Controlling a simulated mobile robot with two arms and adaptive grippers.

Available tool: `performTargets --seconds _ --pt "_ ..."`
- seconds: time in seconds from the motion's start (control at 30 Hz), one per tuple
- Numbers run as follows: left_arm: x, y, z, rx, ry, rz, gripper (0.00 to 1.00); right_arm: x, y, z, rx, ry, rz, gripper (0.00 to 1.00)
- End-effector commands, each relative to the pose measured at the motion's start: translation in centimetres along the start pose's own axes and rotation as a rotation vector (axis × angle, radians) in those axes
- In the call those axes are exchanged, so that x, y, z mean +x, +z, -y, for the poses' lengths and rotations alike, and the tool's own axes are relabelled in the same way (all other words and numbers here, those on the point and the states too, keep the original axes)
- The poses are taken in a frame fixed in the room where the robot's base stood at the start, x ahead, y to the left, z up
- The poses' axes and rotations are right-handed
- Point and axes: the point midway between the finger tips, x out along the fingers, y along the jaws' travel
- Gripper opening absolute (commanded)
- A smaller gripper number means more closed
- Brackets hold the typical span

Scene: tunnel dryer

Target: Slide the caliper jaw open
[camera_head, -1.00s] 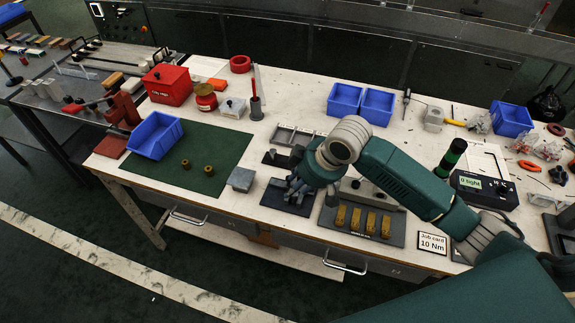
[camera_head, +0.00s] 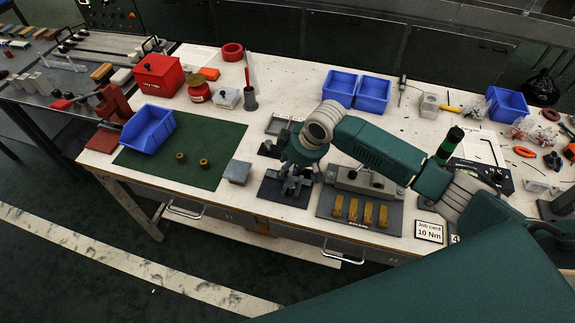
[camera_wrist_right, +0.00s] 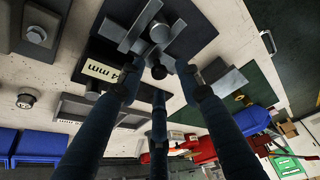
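The caliper (camera_wrist_right: 131,39), a grey metal cross-shaped piece with a round knob, lies on a dark plate (camera_head: 268,187). In the wrist view it is at the top, just beyond my fingertips. My right gripper (camera_head: 291,180) is low over that plate in the head view and hides part of the caliper. In the wrist view the three blue-grey fingers of my right gripper (camera_wrist_right: 162,80) are spread apart, with nothing clearly held. A small dark knob shows between the fingertips; I cannot tell whether they touch it. My left gripper is not in view.
A "4 mm" label (camera_wrist_right: 101,71) is beside the fingers. A grey block (camera_head: 237,172) stands left of the plate; a tray of brass pieces (camera_head: 330,204) is to the right. The green mat (camera_head: 205,150) holds a blue bin (camera_head: 148,130) and two brass bushings.

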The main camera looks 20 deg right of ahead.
Motion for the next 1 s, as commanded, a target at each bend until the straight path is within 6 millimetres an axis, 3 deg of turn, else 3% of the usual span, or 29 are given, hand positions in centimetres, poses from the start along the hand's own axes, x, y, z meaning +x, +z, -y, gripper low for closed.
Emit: performTargets --seconds 0.33,0.53,0.73,1.0 --pt "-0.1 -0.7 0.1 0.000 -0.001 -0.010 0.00 0.5 0.1 0.0 0.000 0.000 0.000 0.35" --pt "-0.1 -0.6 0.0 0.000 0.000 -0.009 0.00 0.5 0.0 0.0 0.000 0.000 0.000 0.00" --pt "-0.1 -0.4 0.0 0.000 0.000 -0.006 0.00 0.5 -0.2 0.0 0.000 0.000 -0.002 0.00" --pt "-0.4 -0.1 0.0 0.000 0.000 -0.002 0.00 1.6 -3.1 1.3 0.001 0.000 -0.004 0.00"
